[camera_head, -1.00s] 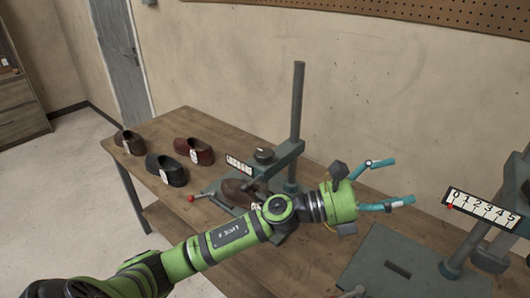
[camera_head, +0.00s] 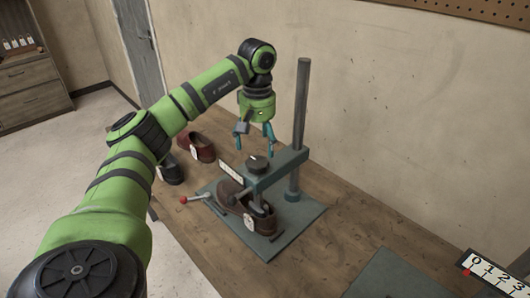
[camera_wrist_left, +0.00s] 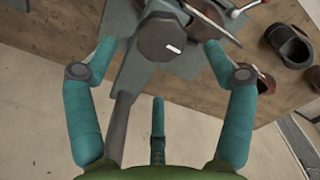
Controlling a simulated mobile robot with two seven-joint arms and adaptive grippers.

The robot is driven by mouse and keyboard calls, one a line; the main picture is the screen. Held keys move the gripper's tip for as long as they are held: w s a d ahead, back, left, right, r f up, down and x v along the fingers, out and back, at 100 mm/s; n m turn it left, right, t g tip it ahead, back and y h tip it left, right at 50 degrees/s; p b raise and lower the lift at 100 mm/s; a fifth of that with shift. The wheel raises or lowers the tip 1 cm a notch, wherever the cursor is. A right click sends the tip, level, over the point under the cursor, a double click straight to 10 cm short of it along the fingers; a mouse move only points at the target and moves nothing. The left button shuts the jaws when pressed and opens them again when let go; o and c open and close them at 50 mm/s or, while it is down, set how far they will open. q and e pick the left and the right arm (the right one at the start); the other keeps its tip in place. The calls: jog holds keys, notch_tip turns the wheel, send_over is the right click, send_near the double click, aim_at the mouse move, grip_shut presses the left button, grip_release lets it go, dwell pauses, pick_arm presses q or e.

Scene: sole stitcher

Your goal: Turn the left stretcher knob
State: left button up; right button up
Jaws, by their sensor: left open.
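The left stretcher knob (camera_head: 257,163) is a dark round cap on top of the grey-green stretcher arm. In the left wrist view the knob (camera_wrist_left: 165,38), with a white mark on its top, lies ahead of and between the fingertips. My left gripper (camera_head: 254,142) is open, points down and is just above the knob; in the left wrist view its teal fingers (camera_wrist_left: 159,48) are spread on either side. I cannot tell whether they touch it. A brown shoe (camera_head: 258,217) sits in the stretcher below the arm. My right gripper is out of view.
A vertical post (camera_head: 302,120) stands just right of the knob. A red-tipped lever (camera_head: 184,199) and a white scale plate (camera_head: 231,172) are on its left. A red-brown shoe (camera_head: 201,147) is behind. A second scale (camera_head: 490,270) is at lower right.

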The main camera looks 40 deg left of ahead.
aim_at(258, 162)
pick_arm(q)
jog(key=f, duration=0.1)
jog(key=s+f+p, duration=0.1)
jog(key=f, duration=0.1)
jog(key=shift+f, duration=0.3)
jog(key=shift+w+f+p, duration=0.3)
jog(key=shift+w+f, duration=0.05)
jog(key=shift+f, duration=0.5)
jog(key=shift+s+f, duration=0.1)
jog(key=c, duration=1.1)
jog(key=shift+d+f, duration=0.1)
jog(key=shift+f, duration=0.05)
jog(key=shift+c, duration=0.2)
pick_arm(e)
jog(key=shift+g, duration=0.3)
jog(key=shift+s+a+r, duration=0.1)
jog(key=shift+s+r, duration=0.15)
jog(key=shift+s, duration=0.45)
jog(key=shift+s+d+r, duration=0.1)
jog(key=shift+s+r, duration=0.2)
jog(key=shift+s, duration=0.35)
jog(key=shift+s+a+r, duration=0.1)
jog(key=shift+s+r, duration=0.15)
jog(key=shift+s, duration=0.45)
